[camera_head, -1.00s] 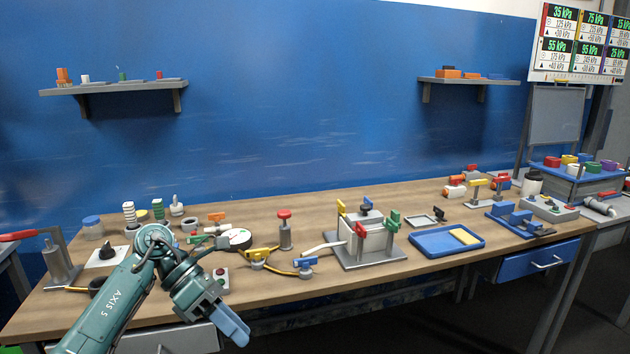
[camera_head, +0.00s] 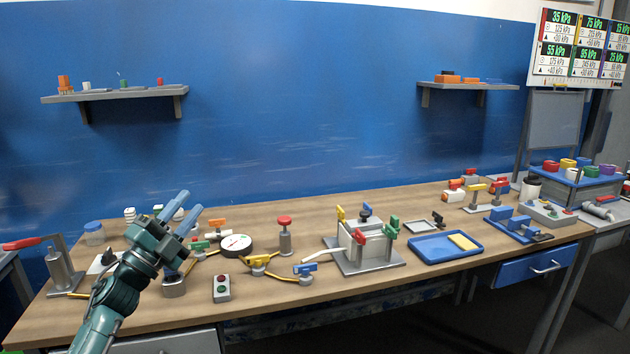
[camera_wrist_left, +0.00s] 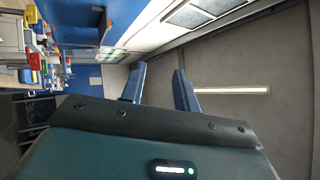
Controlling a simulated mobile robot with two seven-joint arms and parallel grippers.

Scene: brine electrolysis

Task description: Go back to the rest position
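My left gripper (camera_head: 190,202) is raised above the left part of the workbench (camera_head: 330,285), its two blue fingers pointing up and to the right. The fingers stand apart with nothing between them. The left wrist view also shows the open, empty gripper (camera_wrist_left: 158,84), with the ceiling beyond it. My left arm hides some small items on the left of the bench. My right gripper is not in view.
The bench holds a gauge (camera_head: 236,245), a red-topped post (camera_head: 285,236), a grey cell box (camera_head: 366,242), a blue tray (camera_head: 432,252) and a two-button box (camera_head: 221,288). Two shelves (camera_head: 115,95) hang on the blue wall. The air above the bench is clear.

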